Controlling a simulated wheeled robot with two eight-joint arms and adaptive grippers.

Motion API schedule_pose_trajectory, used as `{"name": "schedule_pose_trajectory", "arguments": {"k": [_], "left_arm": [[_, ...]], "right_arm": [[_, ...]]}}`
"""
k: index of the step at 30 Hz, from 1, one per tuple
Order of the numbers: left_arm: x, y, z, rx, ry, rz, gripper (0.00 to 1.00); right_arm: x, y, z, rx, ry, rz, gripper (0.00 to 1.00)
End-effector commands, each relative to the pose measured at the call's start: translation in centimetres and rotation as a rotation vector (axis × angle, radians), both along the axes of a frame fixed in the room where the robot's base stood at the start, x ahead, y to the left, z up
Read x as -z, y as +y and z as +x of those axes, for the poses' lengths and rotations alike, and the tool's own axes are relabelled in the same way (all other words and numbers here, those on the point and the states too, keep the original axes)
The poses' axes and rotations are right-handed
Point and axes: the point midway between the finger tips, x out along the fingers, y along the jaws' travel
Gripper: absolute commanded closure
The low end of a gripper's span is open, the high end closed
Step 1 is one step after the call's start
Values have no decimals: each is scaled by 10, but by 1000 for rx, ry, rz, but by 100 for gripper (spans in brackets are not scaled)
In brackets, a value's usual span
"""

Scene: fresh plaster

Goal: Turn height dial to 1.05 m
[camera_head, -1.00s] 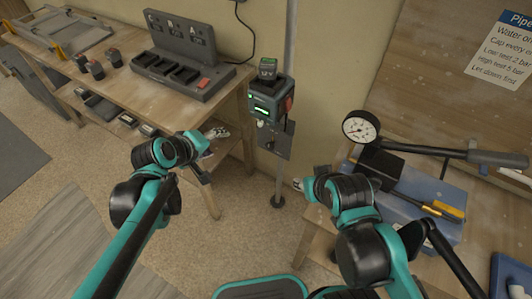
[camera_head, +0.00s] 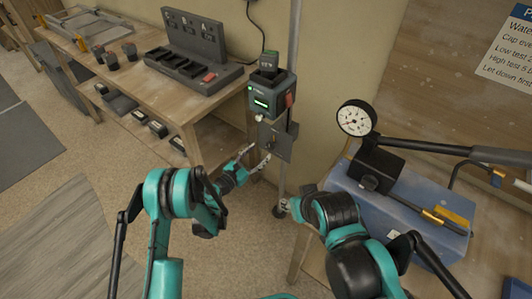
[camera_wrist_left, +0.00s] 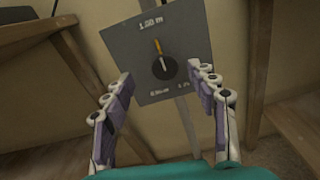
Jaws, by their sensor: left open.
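The height dial is a dark round knob (camera_wrist_left: 164,69) with an orange pointer, on a grey plate (camera_wrist_left: 185,25) in the left wrist view. The pointer points up, slightly left, towards a label at the top that seems to read 1.00 m. Smaller labels at the plate's bottom are blurred. In the head view the plate (camera_head: 283,145) hangs on the pole under a dark box. My left gripper (camera_head: 256,159) is open and empty in front of the plate, its fingers either side of the dial, apart from it. My right gripper (camera_head: 286,206) is low, right of the pole; its jaws are unclear.
The dark box (camera_head: 271,97) with a lit green display sits on the pole (camera_head: 294,40). A wooden bench (camera_head: 125,77) with a charging rack (camera_head: 190,70) stands left. A gauge (camera_head: 356,118) and blue case (camera_head: 400,217) stand right.

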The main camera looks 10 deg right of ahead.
Motion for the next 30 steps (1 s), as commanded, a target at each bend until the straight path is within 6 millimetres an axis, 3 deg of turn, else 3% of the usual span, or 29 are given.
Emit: {"name": "schedule_pose_trajectory", "arguments": {"k": [3,11,19,30], "left_arm": [[17,-3,-3,0,41,-63,42],[15,-27,13,1,52,-80,42],[21,-57,38,0,51,-78,42],[19,-65,44,-2,50,-77,42]], "right_arm": [[3,0,0,0,0,0,60],[-19,0,0,0,0,0,60],[2,0,0,0,0,0,60],[3,0,0,0,0,0,60]]}}
